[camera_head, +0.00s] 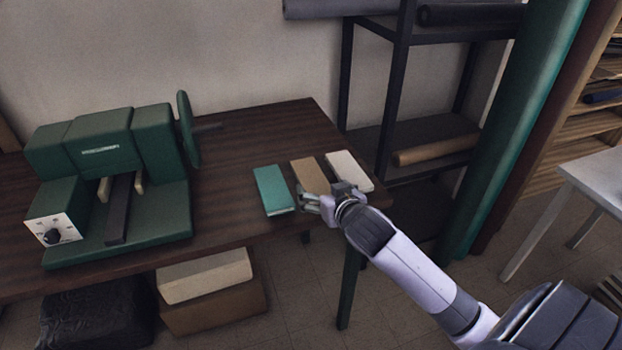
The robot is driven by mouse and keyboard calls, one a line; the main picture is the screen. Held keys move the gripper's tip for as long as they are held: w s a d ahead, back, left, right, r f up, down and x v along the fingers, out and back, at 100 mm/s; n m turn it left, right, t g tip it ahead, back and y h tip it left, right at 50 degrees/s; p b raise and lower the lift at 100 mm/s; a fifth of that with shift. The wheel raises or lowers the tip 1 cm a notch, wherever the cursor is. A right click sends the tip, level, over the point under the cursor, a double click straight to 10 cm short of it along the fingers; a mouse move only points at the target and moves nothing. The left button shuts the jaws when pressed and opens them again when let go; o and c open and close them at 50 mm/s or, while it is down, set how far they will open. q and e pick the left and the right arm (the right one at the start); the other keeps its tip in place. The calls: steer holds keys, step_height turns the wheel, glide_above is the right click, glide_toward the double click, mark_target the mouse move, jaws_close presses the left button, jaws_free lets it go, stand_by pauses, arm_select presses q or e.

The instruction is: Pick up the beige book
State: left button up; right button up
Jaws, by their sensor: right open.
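Three books lie flat side by side near the right end of the dark wooden table (240,150). The tan-beige book (307,173) is in the middle, its near end partly hidden by my right gripper. A teal book (272,188) lies to its left and an off-white book (349,168) to its right. My right gripper (307,203) is open at the near end of the middle book, by the table's front edge. Whether it touches the book I cannot tell. My left gripper is not in view.
A green machine (100,150) with a dial stands on the table's left part. Behind right is a dark shelf rack with rolls (436,150). Boxes (205,276) are under the table.

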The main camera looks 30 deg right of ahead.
mark_target(313, 180)
steer(key=x, duration=0.8)
steer(key=shift+w+d+f+p, duration=0.1)
steer(key=shift+p, duration=0.3)
steer(key=shift+c, duration=0.2)
steer(key=c, duration=1.3)
